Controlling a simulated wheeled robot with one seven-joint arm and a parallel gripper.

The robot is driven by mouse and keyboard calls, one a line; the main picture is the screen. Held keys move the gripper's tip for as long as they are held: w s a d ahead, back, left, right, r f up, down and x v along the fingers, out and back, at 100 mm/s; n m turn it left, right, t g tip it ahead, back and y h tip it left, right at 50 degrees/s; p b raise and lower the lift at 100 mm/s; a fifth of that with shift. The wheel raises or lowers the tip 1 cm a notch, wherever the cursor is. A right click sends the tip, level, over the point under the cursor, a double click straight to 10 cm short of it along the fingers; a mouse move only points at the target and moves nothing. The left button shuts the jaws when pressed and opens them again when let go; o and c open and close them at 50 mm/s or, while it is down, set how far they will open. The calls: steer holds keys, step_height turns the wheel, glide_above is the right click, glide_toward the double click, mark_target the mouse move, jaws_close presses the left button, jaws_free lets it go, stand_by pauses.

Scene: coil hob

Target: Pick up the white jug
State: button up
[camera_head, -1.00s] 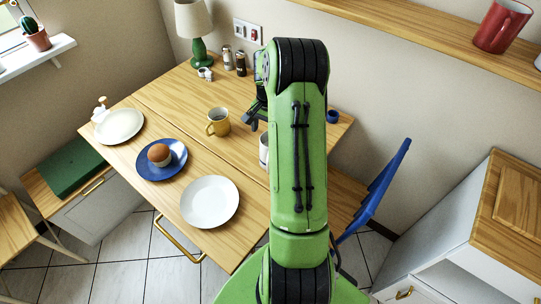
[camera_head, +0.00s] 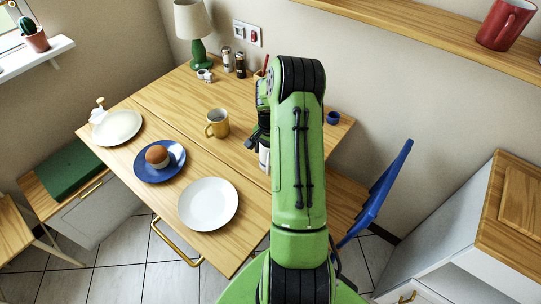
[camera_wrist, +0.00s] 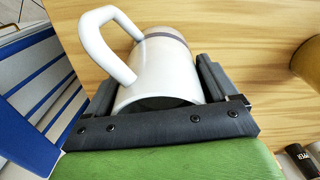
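The white jug (camera_wrist: 165,75) fills the middle of the wrist view, with its handle (camera_wrist: 105,40) curving out to the upper left. In the head view only a strip of the jug (camera_head: 264,158) shows beside my arm, on the wooden table (camera_head: 170,95). My gripper (camera_wrist: 158,85) is open, with one dark finger on each side of the jug's body. A narrow gap seems to show at the left finger; whether the right finger touches is unclear. In the head view the gripper is mostly hidden behind my arm.
A yellow mug (camera_head: 217,123) stands left of the jug. A white plate (camera_head: 208,204), a blue plate (camera_head: 160,161) with a brown-topped item and a cream plate (camera_head: 117,127) lie further left. A blue chair (camera_head: 375,195) stands at the table's right; a lamp (camera_head: 195,35) stands at the back.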

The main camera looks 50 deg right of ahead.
steer(key=c, duration=0.7)
steer(key=shift+c, duration=0.2)
steer(key=shift+r, duration=0.15)
